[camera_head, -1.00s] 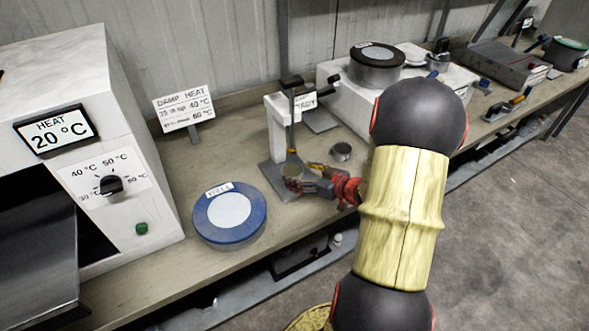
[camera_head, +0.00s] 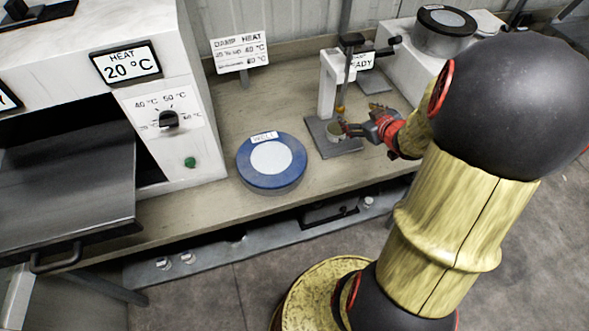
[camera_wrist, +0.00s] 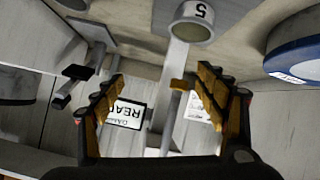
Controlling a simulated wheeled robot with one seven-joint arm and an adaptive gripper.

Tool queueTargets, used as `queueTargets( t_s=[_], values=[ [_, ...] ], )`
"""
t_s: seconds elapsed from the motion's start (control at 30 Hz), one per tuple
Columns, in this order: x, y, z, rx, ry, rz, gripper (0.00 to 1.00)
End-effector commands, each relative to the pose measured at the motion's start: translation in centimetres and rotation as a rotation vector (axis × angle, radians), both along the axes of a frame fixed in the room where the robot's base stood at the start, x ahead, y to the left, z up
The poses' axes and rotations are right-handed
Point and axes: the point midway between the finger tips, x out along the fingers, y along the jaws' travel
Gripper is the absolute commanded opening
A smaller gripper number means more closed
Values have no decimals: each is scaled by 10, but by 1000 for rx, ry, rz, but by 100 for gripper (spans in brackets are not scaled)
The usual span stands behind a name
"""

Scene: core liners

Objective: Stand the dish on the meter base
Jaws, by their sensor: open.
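The dish (camera_head: 336,133), a small round grey cup, appears upright on the grey plate of the meter base (camera_head: 345,149). A white column and a thin vertical rod rise behind it. In the wrist view a round dish marked 5 (camera_wrist: 192,28) is near the top, beyond my fingertips. My gripper (camera_head: 352,130) is just right of the dish in the head view, its fingers close to the dish's right side. In the wrist view my gripper (camera_wrist: 160,80) has its fingers spread with nothing held between them. Whether a finger touches the dish is unclear.
A blue round container (camera_head: 271,162) stands left of the meter base, near the bench's front edge. A white heater box (camera_head: 165,105) with an open dark drawer is at left. A "DAMP HEAT" sign (camera_head: 240,52) and a dark round container (camera_head: 445,32) are behind.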

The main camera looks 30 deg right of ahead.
Motion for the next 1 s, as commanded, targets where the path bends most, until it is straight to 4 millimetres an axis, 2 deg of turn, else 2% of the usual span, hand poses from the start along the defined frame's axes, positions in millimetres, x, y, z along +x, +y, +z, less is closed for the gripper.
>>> queueTargets(
  t_s=[0.03, 0.17, 0.27, 0.37, 0.4, 0.47, 0.6, 0.7, 0.83, 0.9, 1.0],
  values=[
    [11, 10, 23, -44, 19, -20, 73],
    [16, 35, 65, -94, 77, -108, 73],
    [10, 67, 92, -87, 120, -160, 73],
    [-6, 109, 112, -47, 167, -187, 73],
    [-14, 128, 118, -22, 187, -190, 73],
    [-29, 160, 125, 20, 223, -184, 73],
    [-74, 236, 131, 138, 323, -123, 73],
    [-106, 282, 132, 211, 394, -60, 73],
    [-138, 319, 132, 271, 462, 7, 73],
    [-147, 329, 132, 286, 481, 27, 73],
    [-152, 334, 132, 294, 495, 37, 73]
  ],
)
